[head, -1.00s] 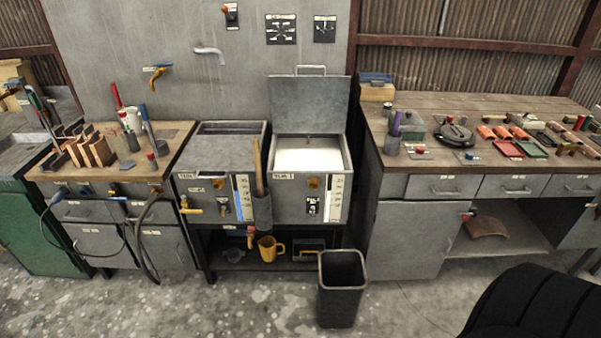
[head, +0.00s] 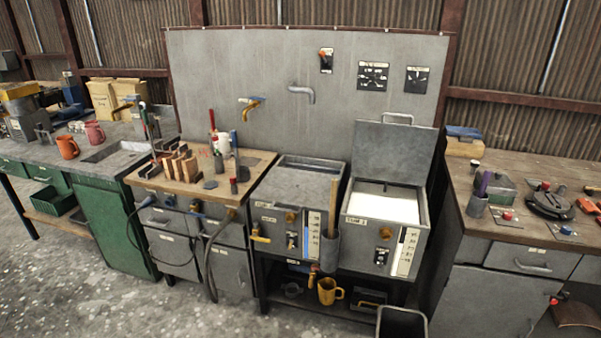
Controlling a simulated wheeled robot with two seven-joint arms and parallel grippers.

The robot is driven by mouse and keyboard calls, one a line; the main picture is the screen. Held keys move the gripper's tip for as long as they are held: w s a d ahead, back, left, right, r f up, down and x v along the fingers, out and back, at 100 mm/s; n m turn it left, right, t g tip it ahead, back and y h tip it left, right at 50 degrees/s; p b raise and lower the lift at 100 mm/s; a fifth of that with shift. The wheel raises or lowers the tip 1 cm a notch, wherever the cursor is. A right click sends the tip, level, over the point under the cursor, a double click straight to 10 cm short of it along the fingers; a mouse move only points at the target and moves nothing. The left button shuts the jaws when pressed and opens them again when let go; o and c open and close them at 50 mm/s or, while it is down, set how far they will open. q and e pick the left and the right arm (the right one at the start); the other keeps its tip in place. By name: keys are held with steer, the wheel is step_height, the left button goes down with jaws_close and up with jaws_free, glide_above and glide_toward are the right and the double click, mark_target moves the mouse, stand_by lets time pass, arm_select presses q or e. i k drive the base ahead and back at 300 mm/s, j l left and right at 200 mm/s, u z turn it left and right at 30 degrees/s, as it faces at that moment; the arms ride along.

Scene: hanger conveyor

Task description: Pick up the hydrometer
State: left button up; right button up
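I cannot make out the hydrometer for certain. Neither of my grippers is in view.
Two grey tanks stand right of the cabinet; the right tank (head: 375,232) has its lid (head: 394,155) raised and pale contents. A black bin (head: 402,322) stands before them. A tool bench (head: 515,232) is at right, a sink counter (head: 62,160) at left. Front-left floor is clear.

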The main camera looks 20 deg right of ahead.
mark_target(215, 138)
steer(key=i+j+z, duration=0.1)
steer(key=i, duration=0.35)
steer(key=i+j+z, duration=0.1)
steer(key=i, duration=0.4)
steer(key=i+j+z, duration=0.1)
steer(key=i+j, duration=0.25)
steer(key=i, duration=0.1)
